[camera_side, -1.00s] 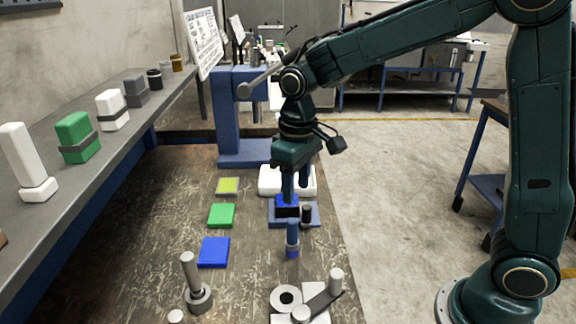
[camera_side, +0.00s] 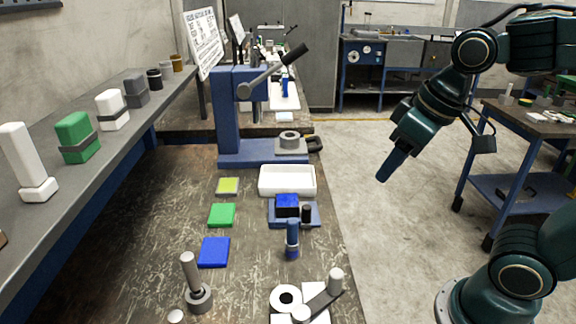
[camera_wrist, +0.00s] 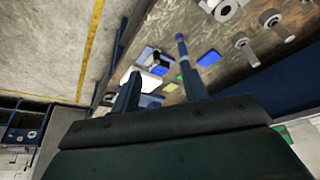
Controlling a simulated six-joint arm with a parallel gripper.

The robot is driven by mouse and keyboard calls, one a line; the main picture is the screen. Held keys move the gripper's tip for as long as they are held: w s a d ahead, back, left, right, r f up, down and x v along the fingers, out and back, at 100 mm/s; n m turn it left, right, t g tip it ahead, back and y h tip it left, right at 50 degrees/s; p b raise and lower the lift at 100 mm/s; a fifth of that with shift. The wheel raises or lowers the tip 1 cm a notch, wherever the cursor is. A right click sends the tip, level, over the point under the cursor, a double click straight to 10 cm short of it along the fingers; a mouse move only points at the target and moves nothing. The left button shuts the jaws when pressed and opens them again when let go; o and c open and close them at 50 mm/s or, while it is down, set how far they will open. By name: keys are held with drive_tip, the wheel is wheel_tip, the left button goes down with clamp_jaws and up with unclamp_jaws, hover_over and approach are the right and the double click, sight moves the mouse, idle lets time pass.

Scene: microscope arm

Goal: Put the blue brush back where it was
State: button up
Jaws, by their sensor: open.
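A blue block with a dark lower part (camera_side: 287,205), which seems to be the blue brush, sits on a flat blue holder (camera_side: 313,222) on the bench. A short black post (camera_side: 306,213) stands at its right. My gripper (camera_side: 384,177) is open and empty, up and to the right of the bench, apart from the brush. In the wrist view my two fingers (camera_wrist: 160,92) are spread with nothing held between them. The holder area shows small beyond the fingers there; the brush's details are too small to tell.
A white tray (camera_side: 287,194) lies behind the holder, and a blue cylinder (camera_side: 292,240) stands in front. Green (camera_side: 221,215) and blue (camera_side: 213,252) pads lie to the left. A blue press (camera_side: 229,125) with a lever stands behind.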

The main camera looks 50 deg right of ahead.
drive_tip(key=shift+m+t, duration=0.3)
drive_tip(key=shift+t, duration=0.3)
drive_tip(key=shift+s+d+f, duration=0.1)
drive_tip(key=shift+s+d, duration=0.05)
drive_tip(key=shift+s, duration=0.65)
drive_tip(key=shift+s+d+f, duration=0.1)
drive_tip(key=shift+s+d, duration=0.05)
drive_tip(key=shift+s, duration=0.6)
drive_tip(key=shift+s+d+f, duration=0.1)
drive_tip(key=shift+s+d, duration=0.05)
drive_tip(key=shift+s, duration=0.65)
drive_tip(key=shift+c, duration=0.3)
